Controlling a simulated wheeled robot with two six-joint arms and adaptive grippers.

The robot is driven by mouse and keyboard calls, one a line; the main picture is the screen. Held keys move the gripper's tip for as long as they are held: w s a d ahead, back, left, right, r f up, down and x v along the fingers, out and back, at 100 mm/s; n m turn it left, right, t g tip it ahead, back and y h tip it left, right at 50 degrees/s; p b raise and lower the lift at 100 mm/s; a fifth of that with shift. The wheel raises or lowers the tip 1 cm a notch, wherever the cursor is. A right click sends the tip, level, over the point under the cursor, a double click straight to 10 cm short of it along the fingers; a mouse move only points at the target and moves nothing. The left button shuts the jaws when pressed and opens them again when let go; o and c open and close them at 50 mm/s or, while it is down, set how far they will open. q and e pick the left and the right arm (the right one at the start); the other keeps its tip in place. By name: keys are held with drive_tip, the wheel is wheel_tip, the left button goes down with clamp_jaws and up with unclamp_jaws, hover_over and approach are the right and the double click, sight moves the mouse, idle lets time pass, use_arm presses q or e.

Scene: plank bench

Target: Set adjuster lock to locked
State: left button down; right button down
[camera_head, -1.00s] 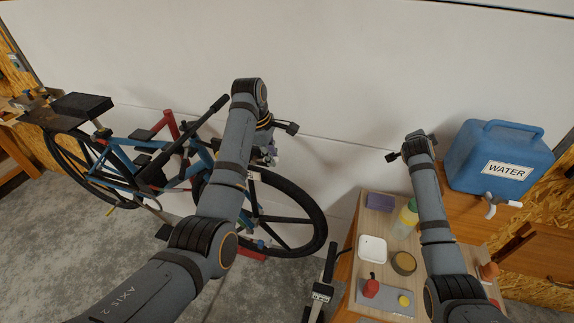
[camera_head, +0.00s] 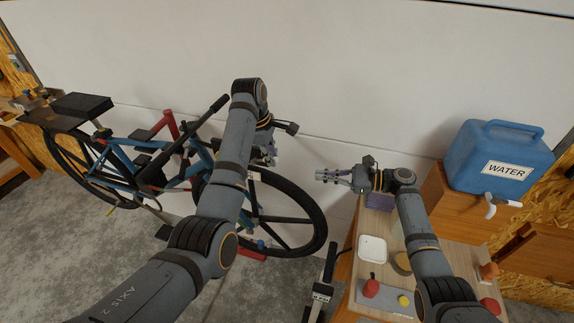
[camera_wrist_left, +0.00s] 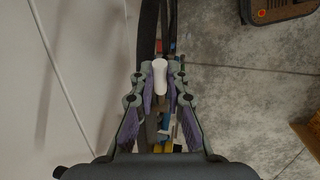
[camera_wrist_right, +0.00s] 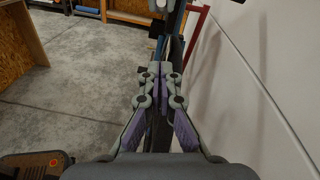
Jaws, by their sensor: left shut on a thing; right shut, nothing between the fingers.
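A blue and red bicycle (camera_head: 205,155) stands at the left in the head view. My left gripper (camera_head: 271,155) is by its front end, above the front wheel (camera_head: 318,225), partly hidden by my arm. In the left wrist view, my left gripper (camera_wrist_left: 160,88) is shut on a small white rounded piece (camera_wrist_left: 160,72). I cannot tell whether this piece is the adjuster lock, or its setting. My right gripper (camera_head: 322,175) is shut and empty, apart from the bicycle, pointing left towards it. In the right wrist view its fingertips (camera_wrist_right: 160,72) meet, with the bicycle behind.
A wooden table (camera_head: 352,262) at the lower right holds a white tray (camera_head: 372,248), a red item (camera_head: 371,288) and other small things. A blue water container (camera_head: 497,155) with a tap stands behind it. A white wall (camera_head: 350,80) runs behind the bicycle.

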drive_tip(key=w+a+r, duration=0.2)
drive_tip(key=a, duration=0.9)
drive_tip(key=shift+w+r, duration=0.15)
drive_tip(key=shift+r, duration=0.05)
drive_tip(key=shift+a, duration=0.1)
drive_tip(key=shift+a+r, duration=0.25)
drive_tip(key=shift+r, duration=0.65)
use_arm(q)
drive_tip(key=c, duration=1.5)
unclamp_jaws()
drive_tip(key=shift+o, duration=0.8)
use_arm(e)
drive_tip(key=shift+f, duration=0.1)
